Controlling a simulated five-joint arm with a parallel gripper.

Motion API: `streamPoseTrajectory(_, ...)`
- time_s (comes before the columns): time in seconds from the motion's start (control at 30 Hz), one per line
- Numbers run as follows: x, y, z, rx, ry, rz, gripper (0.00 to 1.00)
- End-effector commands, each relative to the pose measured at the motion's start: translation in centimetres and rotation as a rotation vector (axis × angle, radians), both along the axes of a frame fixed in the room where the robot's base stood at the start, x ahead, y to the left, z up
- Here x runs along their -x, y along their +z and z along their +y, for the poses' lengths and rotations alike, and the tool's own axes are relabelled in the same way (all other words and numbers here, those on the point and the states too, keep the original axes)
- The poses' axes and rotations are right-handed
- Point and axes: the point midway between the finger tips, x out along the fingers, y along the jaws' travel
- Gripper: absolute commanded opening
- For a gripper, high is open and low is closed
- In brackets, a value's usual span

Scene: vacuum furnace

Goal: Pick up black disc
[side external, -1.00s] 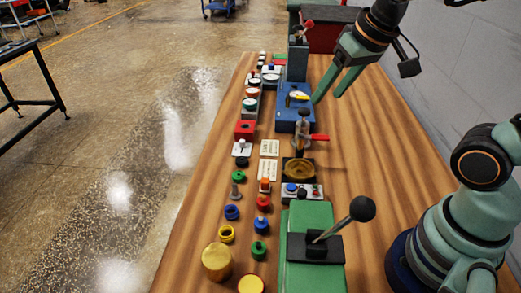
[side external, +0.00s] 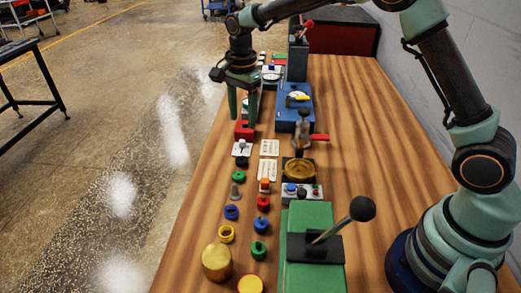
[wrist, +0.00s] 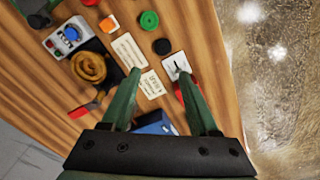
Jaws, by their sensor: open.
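The black disc (side external: 242,162) lies flat on the wooden table, just in front of the white switch plate (side external: 241,148). It also shows in the wrist view (wrist: 161,46), beyond my fingertips and beside the plate. My gripper (side external: 242,119) points down over the red box (side external: 244,130), farther back than the disc. In the wrist view my gripper (wrist: 159,75) has its two green fingers spread with nothing between them that it holds. The disc is apart from both fingers and fully visible.
A green ring (side external: 238,176) lies in front of the disc. The blue device (side external: 294,118) stands right of my gripper.

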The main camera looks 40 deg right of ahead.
Motion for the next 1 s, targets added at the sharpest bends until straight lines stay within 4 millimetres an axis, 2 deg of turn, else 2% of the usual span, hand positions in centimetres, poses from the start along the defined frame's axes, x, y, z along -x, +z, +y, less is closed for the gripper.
streamPoseTrajectory(0.03, -0.3, -0.8, 0.2, 0.001, -0.027, 0.013, 0.61)
streamPoseTrajectory(0.27, -0.6, -2.9, 0.6, 0.004, -0.077, 0.028, 0.61)
streamPoseTrajectory(0.5, -0.6, -6.9, 0.5, 0.004, -0.075, 0.028, 0.61)
streamPoseTrajectory(0.8, -0.7, -9.2, 0.5, 0.003, -0.074, 0.026, 0.61)
streamPoseTrajectory(1.0, -0.9, -12.1, 0.4, 0.004, -0.074, 0.028, 0.61)
